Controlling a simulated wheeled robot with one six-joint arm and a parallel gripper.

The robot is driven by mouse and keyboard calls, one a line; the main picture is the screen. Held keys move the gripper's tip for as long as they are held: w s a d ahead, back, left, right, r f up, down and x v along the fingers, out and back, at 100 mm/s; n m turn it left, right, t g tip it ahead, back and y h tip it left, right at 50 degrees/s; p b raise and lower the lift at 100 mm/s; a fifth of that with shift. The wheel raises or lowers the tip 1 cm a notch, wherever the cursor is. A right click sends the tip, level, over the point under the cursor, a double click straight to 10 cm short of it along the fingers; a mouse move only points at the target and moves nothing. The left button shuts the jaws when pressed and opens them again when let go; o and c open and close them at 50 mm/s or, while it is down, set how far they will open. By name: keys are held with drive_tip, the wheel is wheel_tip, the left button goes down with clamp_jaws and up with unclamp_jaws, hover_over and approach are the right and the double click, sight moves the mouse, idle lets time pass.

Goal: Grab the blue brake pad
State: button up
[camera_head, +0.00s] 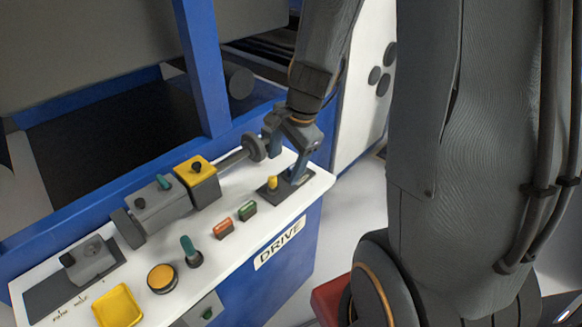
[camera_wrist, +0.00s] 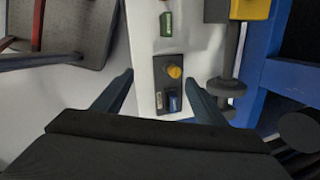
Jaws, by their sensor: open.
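The blue brake pad (camera_wrist: 174,102) is a small blue block on a dark plate (camera_wrist: 158,66) on the white console top, just below a yellow knob (camera_wrist: 174,72) in the wrist view. My gripper (camera_wrist: 158,77) is open, its two fingers apart on either side of the plate, with nothing between them in its grasp. In the head view my gripper (camera_head: 285,162) points down over the far right end of the console, above the plate with the yellow knob (camera_head: 272,182). There the pad is largely hidden by the gripper and hard to make out.
The white console top (camera_head: 235,255) carries red (camera_head: 223,228) and green (camera_head: 247,210) buttons, a teal lever (camera_head: 190,250) and an orange knob (camera_head: 161,278). A grey roller shaft (camera_head: 254,148) lies close beside my gripper. A blue frame post (camera_head: 203,70) stands behind.

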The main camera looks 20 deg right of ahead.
drive_tip(key=w+d+f+m+t, duration=0.15)
drive_tip(key=w+d+m, duration=0.25)
drive_tip(key=m, duration=0.4)
drive_tip(key=w+d+f+m, duration=0.3)
drive_tip(key=d+m, duration=0.2)
drive_tip(key=m, duration=0.2)
drive_tip(key=shift+m, duration=0.4)
drive_tip(key=shift+w+d+x, duration=0.1)
drive_tip(key=shift+w+x, duration=0.05)
drive_tip(key=shift+x, duration=1.2)
drive_tip(key=shift+w+d+x, duration=0.1)
drive_tip(key=shift+w+x, duration=0.05)
drive_tip(key=shift+x, duration=1.15)
drive_tip(key=shift+w+d+x, duration=0.1)
drive_tip(key=shift+w+x, duration=0.05)
drive_tip(key=shift+x, duration=1.2)
drive_tip(key=shift+r, duration=0.15)
drive_tip(key=c, duration=1.2)
drive_tip(key=shift+r, duration=0.15)
